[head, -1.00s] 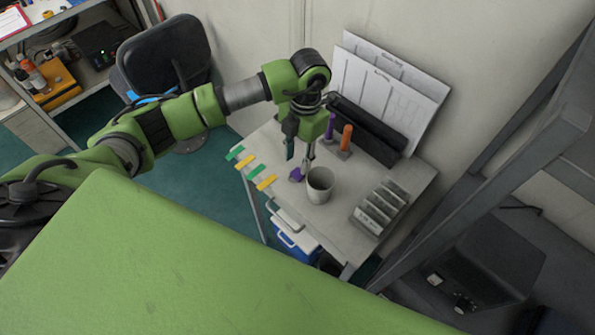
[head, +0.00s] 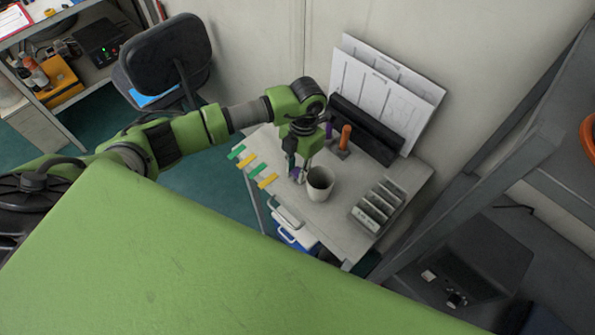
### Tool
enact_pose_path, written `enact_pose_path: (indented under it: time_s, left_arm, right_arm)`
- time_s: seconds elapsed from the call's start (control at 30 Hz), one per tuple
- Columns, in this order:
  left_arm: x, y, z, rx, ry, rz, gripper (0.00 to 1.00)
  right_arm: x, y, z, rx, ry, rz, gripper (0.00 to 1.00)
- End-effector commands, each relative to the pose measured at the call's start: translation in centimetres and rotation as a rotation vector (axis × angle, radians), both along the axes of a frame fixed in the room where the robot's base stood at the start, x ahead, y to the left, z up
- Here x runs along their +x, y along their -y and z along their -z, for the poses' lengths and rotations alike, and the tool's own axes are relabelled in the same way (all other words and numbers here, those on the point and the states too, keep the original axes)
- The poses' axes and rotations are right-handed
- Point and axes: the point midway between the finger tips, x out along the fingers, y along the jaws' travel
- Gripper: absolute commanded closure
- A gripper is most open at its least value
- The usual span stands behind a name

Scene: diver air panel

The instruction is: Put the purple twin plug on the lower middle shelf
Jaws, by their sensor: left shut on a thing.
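The purple twin plug (head: 296,173) is a small purple piece at the near left part of the small grey table, just left of a grey cup. My left gripper (head: 299,174) points down over it and is shut on it, with the fingers partly covering it. Whether the plug still touches the table is too small to tell. My right gripper is not in view. I cannot tell which part of the scene is the lower middle shelf.
The grey cup (head: 320,184) stands close beside the gripper. Purple and orange upright pieces (head: 345,137) stand behind it. A slotted grey rack (head: 379,206) is at the table's right. Green and yellow tags (head: 247,161) line the left edge. A dark metal frame (head: 467,190) rises at right.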

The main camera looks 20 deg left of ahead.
Motion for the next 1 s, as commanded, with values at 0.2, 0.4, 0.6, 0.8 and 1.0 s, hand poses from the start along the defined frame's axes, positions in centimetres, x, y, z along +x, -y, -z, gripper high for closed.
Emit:
enact_pose_path:
  time_s: [0.2,0.4,0.6,0.8,1.0]
  left_arm:
    - [0.2,0.0,-1.0,-0.001,0.004,-0.001,0.96]
    - [0.2,0.0,-4.7,-0.001,0.007,0.001,0.96]
    - [0.2,0.0,-8.3,-0.001,0.005,0.000,0.96]
    - [0.0,0.0,-10.0,0.000,0.000,0.000,0.96]
    - [-0.1,0.1,-10.4,0.000,0.001,0.101,0.96]
  right_arm:
    - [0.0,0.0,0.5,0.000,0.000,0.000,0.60]
    - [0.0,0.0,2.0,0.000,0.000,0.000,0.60]
    - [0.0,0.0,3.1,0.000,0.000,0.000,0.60]
    - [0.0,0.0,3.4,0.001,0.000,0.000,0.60]
    - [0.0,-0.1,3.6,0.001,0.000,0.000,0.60]
